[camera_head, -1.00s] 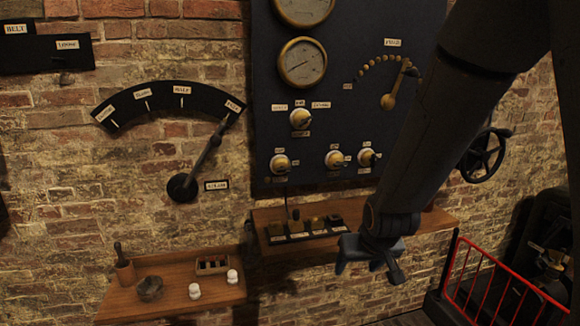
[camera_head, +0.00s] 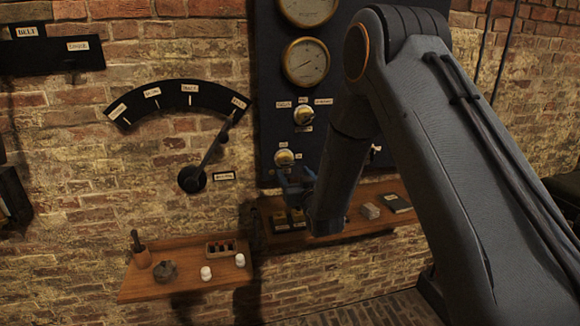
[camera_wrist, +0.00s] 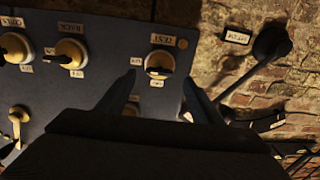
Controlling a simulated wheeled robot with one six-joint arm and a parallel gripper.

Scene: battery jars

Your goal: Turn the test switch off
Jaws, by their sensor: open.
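The test switch (camera_wrist: 159,65) is a round brass-and-white rotary knob with a dark handle, mounted on the dark panel. In the wrist view its handle lies roughly level, and a small tag reading TEST is above it. Another small tag is below it, too blurred to read surely. It also shows in the head view as the lower left knob (camera_head: 284,157). My gripper (camera_wrist: 160,78) is open, its two fingers on either side of the knob in the picture. In the head view my gripper (camera_head: 297,180) is just below the knob. Whether the fingers touch it cannot be told.
A second knob (camera_wrist: 70,54) sits left of the test switch in the wrist view. A large lever (camera_head: 210,155) with a curved scale is on the brick wall at left. A wooden shelf (camera_head: 150,290) holds small items. My arm hides much of the panel's right side.

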